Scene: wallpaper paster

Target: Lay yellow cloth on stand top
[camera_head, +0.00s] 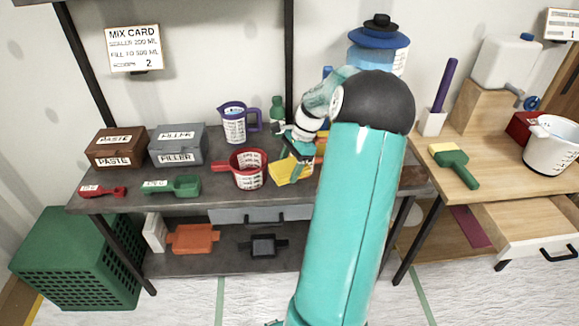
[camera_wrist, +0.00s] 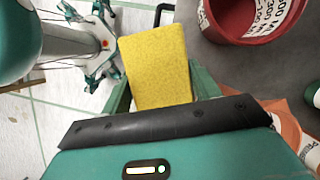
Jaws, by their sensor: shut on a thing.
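The yellow cloth (camera_head: 284,172) is a flat rectangular piece at the front edge of the grey bench, right of the red measuring jug. In the wrist view the yellow cloth (camera_wrist: 157,62) lies between the two green fingers of my gripper (camera_wrist: 160,88), which is shut on it. In the head view my gripper (camera_head: 294,150) is just above the cloth, partly hidden by my arm. I cannot tell whether the cloth touches the bench. I cannot tell which surface is the stand top; my arm hides part of the bench.
The red jug (camera_head: 247,168) stands close left of the cloth; it also shows in the wrist view (camera_wrist: 255,18).

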